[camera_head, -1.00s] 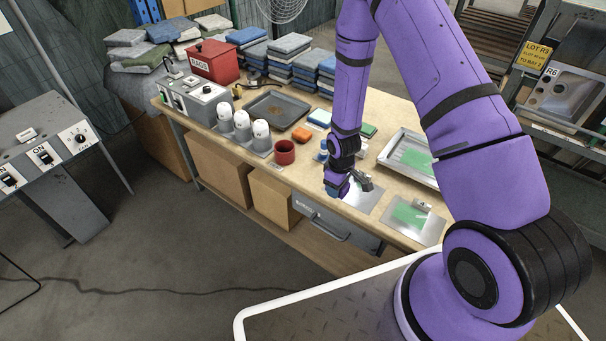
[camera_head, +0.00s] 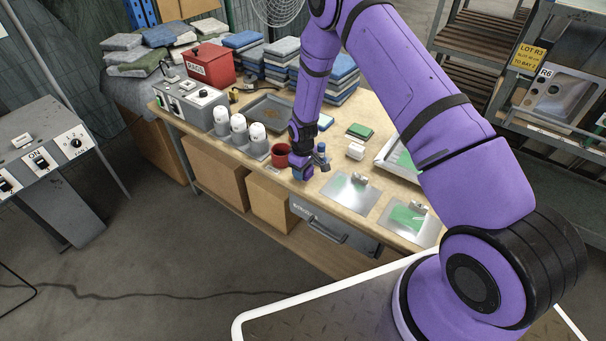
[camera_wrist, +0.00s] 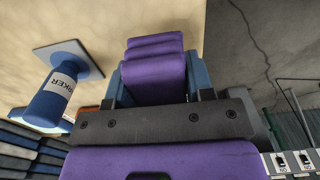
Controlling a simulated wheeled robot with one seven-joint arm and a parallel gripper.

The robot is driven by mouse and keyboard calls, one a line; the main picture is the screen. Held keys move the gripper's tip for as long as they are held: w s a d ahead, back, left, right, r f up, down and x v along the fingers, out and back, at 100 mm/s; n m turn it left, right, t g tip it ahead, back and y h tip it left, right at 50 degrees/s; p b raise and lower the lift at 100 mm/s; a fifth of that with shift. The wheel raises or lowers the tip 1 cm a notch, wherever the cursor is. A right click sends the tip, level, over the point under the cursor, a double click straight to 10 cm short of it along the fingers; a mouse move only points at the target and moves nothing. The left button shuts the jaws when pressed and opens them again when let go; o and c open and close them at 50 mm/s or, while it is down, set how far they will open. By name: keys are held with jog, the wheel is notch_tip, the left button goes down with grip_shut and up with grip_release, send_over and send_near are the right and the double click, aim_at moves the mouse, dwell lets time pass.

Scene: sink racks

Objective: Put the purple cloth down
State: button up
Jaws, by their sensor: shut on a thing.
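The purple cloth (camera_wrist: 155,68) is a folded pad with layered edges, between the blue-grey fingers of my gripper (camera_wrist: 157,82) in the wrist view. My gripper is shut on it. In the head view my gripper (camera_head: 307,160) is low near the workbench's front edge, just right of the red mug (camera_head: 280,155).
A blue marker bottle (camera_wrist: 55,95) on a square base stands close to my gripper; it also shows in the head view (camera_head: 322,148). White-capped containers (camera_head: 239,130) stand left of the mug. Metal plates with green patches (camera_head: 350,192) lie to the right.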

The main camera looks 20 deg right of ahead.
jog(key=shift+f, duration=1.05)
jog(key=shift+f, duration=0.15)
jog(key=o, duration=1.2)
